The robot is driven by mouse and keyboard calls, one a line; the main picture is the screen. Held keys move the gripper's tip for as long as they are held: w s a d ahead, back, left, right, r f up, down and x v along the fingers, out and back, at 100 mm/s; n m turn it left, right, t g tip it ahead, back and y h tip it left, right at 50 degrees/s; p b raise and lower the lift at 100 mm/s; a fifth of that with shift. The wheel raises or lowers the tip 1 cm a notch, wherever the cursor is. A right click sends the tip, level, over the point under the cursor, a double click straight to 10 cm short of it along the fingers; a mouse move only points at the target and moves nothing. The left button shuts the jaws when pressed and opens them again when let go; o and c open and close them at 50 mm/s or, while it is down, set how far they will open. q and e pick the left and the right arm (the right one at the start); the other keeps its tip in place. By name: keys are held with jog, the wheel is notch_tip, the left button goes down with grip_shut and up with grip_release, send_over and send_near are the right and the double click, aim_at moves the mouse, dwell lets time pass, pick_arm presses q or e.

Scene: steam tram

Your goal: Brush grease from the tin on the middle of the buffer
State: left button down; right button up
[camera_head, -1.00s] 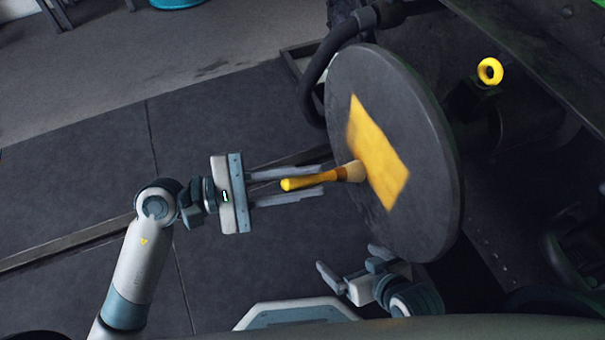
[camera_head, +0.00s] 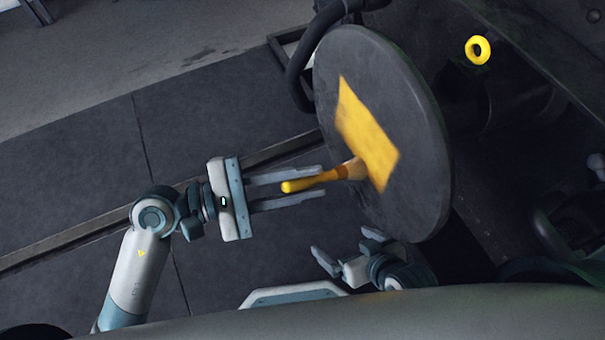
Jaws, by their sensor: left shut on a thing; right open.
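The buffer (camera_head: 420,150) is a large dark round disc, tilted in the view. A yellow patch (camera_head: 365,130) covers part of the middle of its face. My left gripper (camera_head: 318,184) is shut on the brush (camera_head: 312,181), which has a yellow handle and pale bristles. The bristle end is at the lower edge of the yellow patch and appears to touch the disc. My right gripper (camera_head: 345,247) is open and empty, below the disc's lower left edge. I see no grease tin.
A yellow ring (camera_head: 478,50) sits on the dark machinery right of the buffer. A black hose (camera_head: 297,70) curves behind the disc's left edge. Dark floor panels (camera_head: 80,180) with a rail-like strip (camera_head: 70,238) lie open at left.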

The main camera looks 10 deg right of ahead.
pick_arm(q)
jog(key=shift+s+d, duration=0.25)
jog(key=shift+s, duration=0.4)
jog(key=shift+s+d, duration=0.2)
jog(key=shift+s, duration=0.45)
jog(key=s, duration=0.1)
jog(key=s+d, duration=0.1)
jog(key=s, duration=0.1)
jog(key=shift+s, duration=0.1)
jog(key=shift+r, duration=0.1)
jog(key=shift+r+p, duration=0.95)
